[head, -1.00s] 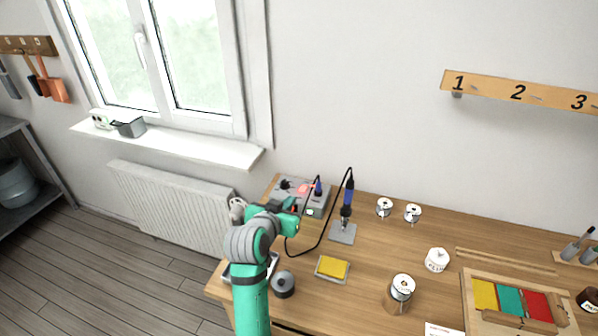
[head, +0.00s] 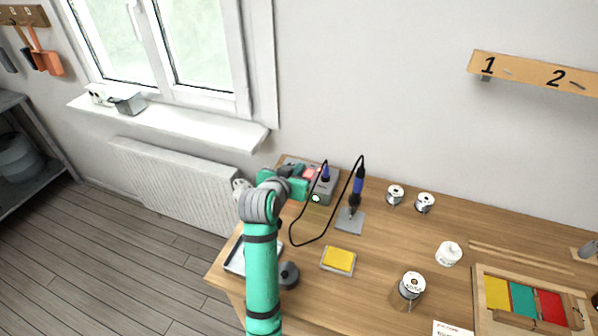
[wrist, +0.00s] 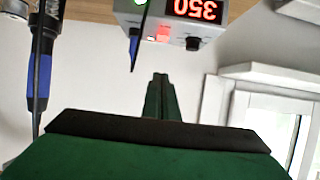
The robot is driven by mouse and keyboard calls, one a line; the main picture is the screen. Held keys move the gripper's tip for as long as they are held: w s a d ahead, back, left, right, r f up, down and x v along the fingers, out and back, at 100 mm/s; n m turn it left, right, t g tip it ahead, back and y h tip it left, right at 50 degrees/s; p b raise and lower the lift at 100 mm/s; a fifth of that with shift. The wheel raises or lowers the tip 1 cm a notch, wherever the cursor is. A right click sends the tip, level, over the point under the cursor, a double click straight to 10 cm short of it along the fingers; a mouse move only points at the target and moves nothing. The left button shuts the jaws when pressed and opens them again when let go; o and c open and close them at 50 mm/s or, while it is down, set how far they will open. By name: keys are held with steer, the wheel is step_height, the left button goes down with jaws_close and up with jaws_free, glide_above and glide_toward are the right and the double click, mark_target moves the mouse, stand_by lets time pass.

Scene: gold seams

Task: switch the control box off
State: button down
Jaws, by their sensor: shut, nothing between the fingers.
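The control box (head: 328,188) is a grey unit at the back left of the bench, partly hidden behind my gripper in the head view. In the wrist view the box (wrist: 215,34) shows at the top, with a lit red display reading 350. My gripper (head: 305,174) is at the front of the box. Its fingers (wrist: 160,80) are together and empty, pointing towards the switch, with a small gap showing in the wrist view.
A blue soldering iron (head: 357,187) stands in its holder right of the box, its black cable looping over the bench. A yellow sponge (head: 339,260), a dark round pot (head: 288,275) and solder spools (head: 395,194) are nearby. The window sill (head: 170,125) is at left.

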glide_above(305, 173)
steer(key=s, duration=0.2)
steer(key=f, duration=0.3)
steer(key=shift+d+f, duration=0.1)
steer(key=shift+d, duration=0.15)
steer(key=shift+s+a+f, duration=0.1)
steer(key=shift+s+f, duration=0.05)
steer(key=shift+f, duration=0.5)
steer(key=shift+s+a+f, duration=0.1)
steer(key=shift+f, duration=0.5)
steer(key=shift+s+f, duration=0.1)
steer(key=shift+f, duration=0.55)
